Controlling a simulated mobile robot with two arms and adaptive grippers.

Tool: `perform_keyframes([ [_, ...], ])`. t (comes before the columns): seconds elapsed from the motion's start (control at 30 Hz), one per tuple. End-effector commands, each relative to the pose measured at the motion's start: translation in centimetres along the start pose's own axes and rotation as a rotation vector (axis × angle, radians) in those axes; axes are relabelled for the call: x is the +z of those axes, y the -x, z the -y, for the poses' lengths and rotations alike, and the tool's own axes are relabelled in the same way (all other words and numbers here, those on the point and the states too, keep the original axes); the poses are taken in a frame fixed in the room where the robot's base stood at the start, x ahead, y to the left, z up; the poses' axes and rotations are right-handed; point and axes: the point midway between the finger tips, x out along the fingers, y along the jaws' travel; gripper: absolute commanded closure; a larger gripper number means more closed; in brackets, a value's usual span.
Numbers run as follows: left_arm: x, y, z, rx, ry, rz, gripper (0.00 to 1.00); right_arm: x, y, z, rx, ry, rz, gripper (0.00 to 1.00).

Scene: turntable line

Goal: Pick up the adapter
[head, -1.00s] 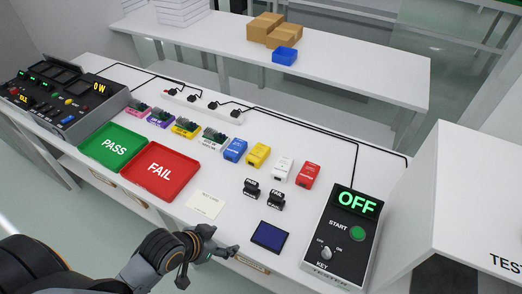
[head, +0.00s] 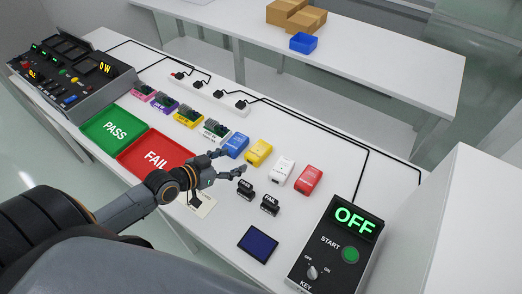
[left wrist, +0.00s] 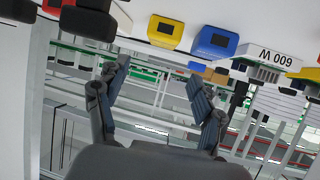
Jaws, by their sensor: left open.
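Several small box-shaped units stand in a row on the white bench: blue (head: 235,146), yellow (head: 258,152), white (head: 282,169) and red (head: 308,179). I cannot tell which one is the adapter. My left gripper (head: 231,164) is open and empty, its fingers spread just in front of the blue and yellow units. In the left wrist view, my left gripper (left wrist: 158,74) shows both fingers apart with nothing between them. The yellow unit (left wrist: 166,31) and the blue unit (left wrist: 214,42) are beyond the fingertips there. My right gripper is not in view.
Circuit boards (head: 188,116) stand left of the units. The green PASS tray (head: 99,143) and red FAIL tray (head: 130,164) lie further left. Two black stamps (head: 270,204), a dark blue pad (head: 258,244) and the tester (head: 330,240) are at front right. A power strip (head: 208,91) runs behind.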

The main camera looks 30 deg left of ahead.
Motion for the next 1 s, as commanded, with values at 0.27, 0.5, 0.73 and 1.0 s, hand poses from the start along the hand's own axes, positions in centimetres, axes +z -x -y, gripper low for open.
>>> perform_keyframes([
  [0.27, -0.1, -4.9, 0.0, 0.000, 0.002, -0.001, 0.32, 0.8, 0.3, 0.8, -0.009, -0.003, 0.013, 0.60],
  [0.5, -0.1, -6.6, 0.0, 0.001, 0.000, 0.001, 0.32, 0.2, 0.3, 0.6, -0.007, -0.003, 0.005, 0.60],
  [0.73, -0.2, -9.4, 0.3, 0.001, 0.002, -0.001, 0.32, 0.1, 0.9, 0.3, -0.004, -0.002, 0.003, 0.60],
  [1.0, 0.1, -11.6, 0.3, 0.001, -0.001, 0.001, 0.32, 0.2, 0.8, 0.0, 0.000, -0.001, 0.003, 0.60],
])
